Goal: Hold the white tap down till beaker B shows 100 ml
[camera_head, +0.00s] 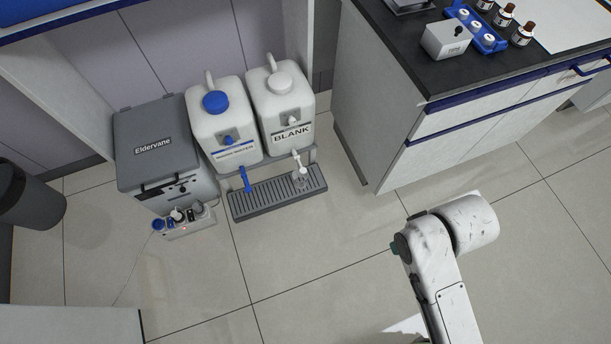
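The white tap (298,159) is on the front of the right white canister (283,100), which is labelled BLANK. A small clear beaker (301,181) stands under it on the grey slotted drip tray (262,205). Its letter, marks and liquid level are too small to read. A blue tap (245,178) is on the left canister (219,115), which has a blue cap. My arm shows at the lower right, well apart from the taps. My gripper is not in view.
A grey Eldervane box (154,143) stands left of the canisters, with small bottles in a holder (184,218) before it. A cabinet with a black top (444,74) stands at right. A dark bin (29,196) is far left. The floor before the tray is clear.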

